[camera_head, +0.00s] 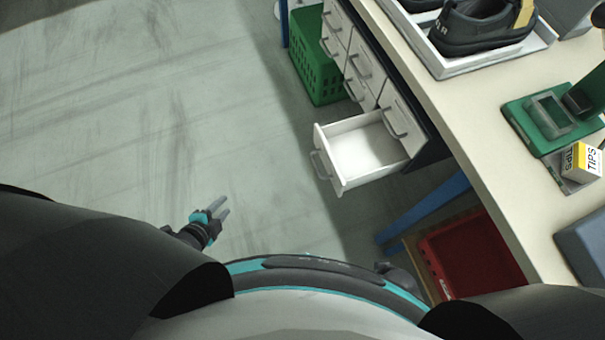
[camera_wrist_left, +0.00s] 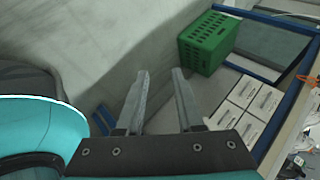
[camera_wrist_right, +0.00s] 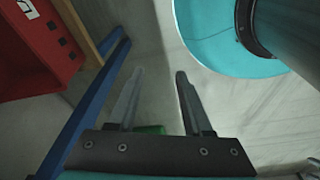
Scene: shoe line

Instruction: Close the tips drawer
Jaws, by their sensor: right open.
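One white drawer (camera_head: 328,152) stands pulled out from the unit under the workbench in the head view. Its inside looks empty, and its grey handle faces left, toward the open floor. No label on it can be read. My left gripper (camera_head: 221,207) is open and empty over the floor, below and left of the drawer and apart from it. Its spread fingers (camera_wrist_left: 160,72) also show in the left wrist view. My right gripper (camera_wrist_right: 155,75) is open and empty in the right wrist view, near a blue table leg; the head view does not show its fingers.
Other drawers (camera_head: 366,62) in the unit are shut. A green crate (camera_head: 318,75) stands behind it. A red bin (camera_head: 470,255) and a blue leg (camera_head: 425,212) are at the right. The bench holds a tips box (camera_head: 580,162) and shoes (camera_head: 480,28). The left floor is clear.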

